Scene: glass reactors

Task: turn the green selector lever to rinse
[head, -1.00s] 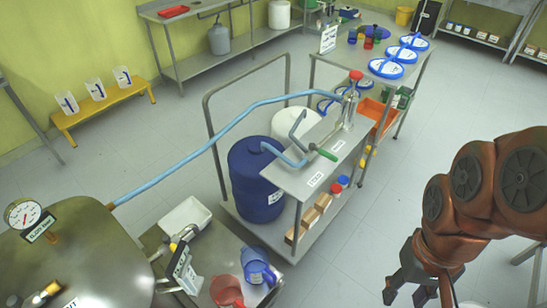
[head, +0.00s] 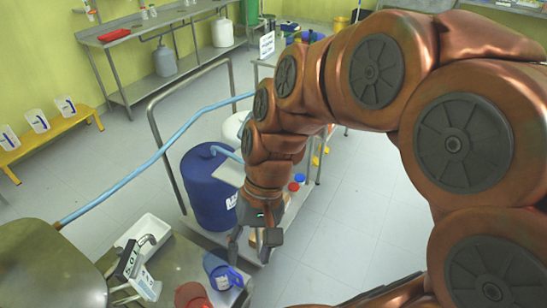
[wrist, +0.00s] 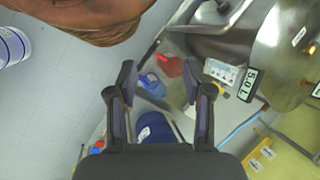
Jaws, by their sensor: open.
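The green selector lever is not visible now; my arm covers most of the steel cart top in the head view, where the lever showed earlier. My gripper (head: 251,250) points down in front of the cart, near the blue drum (head: 208,188). In the wrist view my gripper (wrist: 164,88) has its two fingers spread apart with nothing held between them. The drum (wrist: 157,128) shows beyond the fingers there. A light blue hose (head: 150,160) runs from the steel vessel towards the cart.
A blue jug (head: 222,276) and a red jug (head: 190,296) stand on the low steel table, close to my gripper. A white tray (head: 143,238) is behind them. The steel vessel (head: 50,265) fills the lower left. Open floor (head: 350,215) lies right of the cart.

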